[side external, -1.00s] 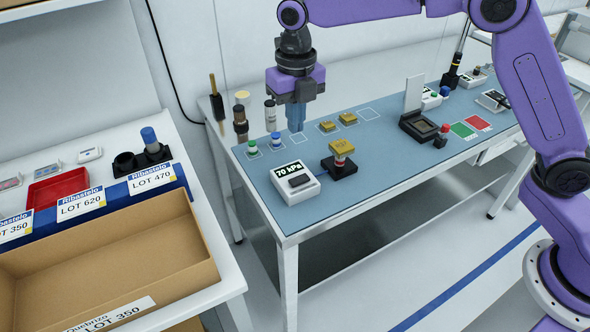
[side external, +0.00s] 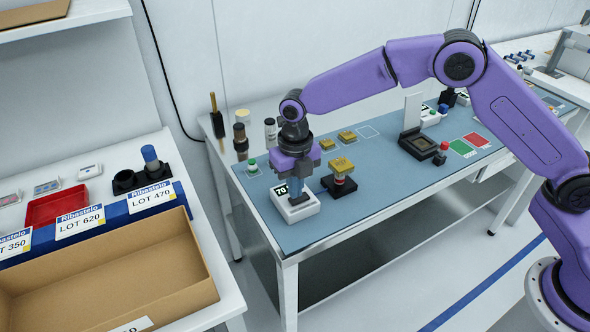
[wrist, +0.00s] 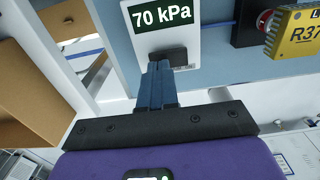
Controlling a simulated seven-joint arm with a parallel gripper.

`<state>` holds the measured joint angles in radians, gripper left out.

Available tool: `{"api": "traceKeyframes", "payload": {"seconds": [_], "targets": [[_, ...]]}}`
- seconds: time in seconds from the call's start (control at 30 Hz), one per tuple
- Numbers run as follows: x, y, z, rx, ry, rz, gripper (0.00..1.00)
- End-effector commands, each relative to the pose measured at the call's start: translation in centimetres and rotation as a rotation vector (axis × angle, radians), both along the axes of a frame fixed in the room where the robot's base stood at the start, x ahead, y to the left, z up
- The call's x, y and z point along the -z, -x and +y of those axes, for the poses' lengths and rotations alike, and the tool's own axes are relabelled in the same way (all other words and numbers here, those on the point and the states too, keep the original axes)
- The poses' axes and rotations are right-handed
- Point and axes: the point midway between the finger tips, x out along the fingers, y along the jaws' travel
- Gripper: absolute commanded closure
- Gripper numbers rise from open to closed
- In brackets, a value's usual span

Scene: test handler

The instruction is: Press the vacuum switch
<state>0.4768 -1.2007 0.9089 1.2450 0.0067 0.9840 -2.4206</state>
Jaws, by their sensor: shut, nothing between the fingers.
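The vacuum unit is a white box (side external: 310,208) near the front left of the blue mat; its display reads 70 kPa in the wrist view. A dark rocker switch (wrist: 174,57) sits on its face below the display. My gripper (side external: 297,198) is shut and empty, pointing down over the box. In the wrist view its blue fingertips (wrist: 160,68) are at the near edge of the switch and cover part of it. I cannot tell whether they touch it or whether it is pressed.
A block with a yellow top marked R37 (side external: 341,166) stands on a black base just right of the box. A black socket with an upright lid (side external: 412,112) stands farther right. The cardboard box (side external: 110,270) is on the left table.

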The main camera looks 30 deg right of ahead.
Motion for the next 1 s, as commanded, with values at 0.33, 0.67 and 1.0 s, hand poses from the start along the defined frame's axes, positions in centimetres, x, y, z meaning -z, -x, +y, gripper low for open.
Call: {"api": "traceKeyframes", "payload": {"seconds": [0.33, 0.67, 1.0], "targets": [[1.2, 0.0, 0.0, 0.000, -0.001, -0.001, 1.00], [1.4, 0.0, 0.2, -0.002, 0.024, 0.001, 1.00], [1.6, 0.0, 0.0, 0.000, 0.040, 0.002, 1.00]]}}
